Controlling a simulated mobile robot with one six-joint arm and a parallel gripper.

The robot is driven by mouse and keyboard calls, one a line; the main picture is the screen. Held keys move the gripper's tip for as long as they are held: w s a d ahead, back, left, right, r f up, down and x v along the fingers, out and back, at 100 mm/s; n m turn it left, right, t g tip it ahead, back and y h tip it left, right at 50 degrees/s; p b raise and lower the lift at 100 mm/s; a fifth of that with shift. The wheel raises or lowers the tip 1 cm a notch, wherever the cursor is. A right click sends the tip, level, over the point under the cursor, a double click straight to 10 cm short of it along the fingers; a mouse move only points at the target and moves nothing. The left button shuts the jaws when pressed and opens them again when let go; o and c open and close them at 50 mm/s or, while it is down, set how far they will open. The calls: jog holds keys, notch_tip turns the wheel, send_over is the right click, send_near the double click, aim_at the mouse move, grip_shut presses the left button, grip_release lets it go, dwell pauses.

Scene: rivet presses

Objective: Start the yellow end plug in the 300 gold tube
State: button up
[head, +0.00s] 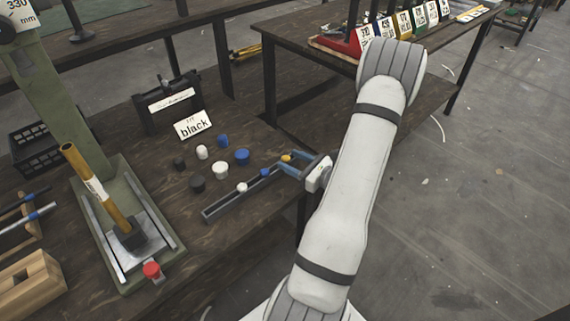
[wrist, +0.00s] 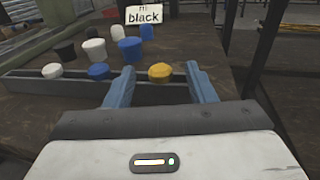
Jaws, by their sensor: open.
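The yellow end plug (head: 286,157) sits at the right end of a narrow grey rail on the table. In the wrist view the yellow plug (wrist: 160,71) lies between and a little beyond the blue fingertips. My gripper (head: 298,167) is open around that end of the rail, with nothing held. Its two fingers also show in the wrist view (wrist: 160,76). The gold tube (head: 86,180) stands tilted in the green press (head: 120,215) at left, its foot in a dark block and a white label on its side. The label's number is too small to read.
The grey rail (head: 225,207) also carries a white and a blue plug. Several black, white and blue plugs stand behind it, near a "black" sign (head: 193,125). A red knob (head: 152,270) is at the press front. A wooden block (head: 30,283) lies at lower left.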

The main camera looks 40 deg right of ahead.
jog(key=shift+w+a, duration=0.2)
jog(key=shift+w, duration=0.45)
jog(key=shift+c, duration=0.3)
jog(key=c, duration=1)
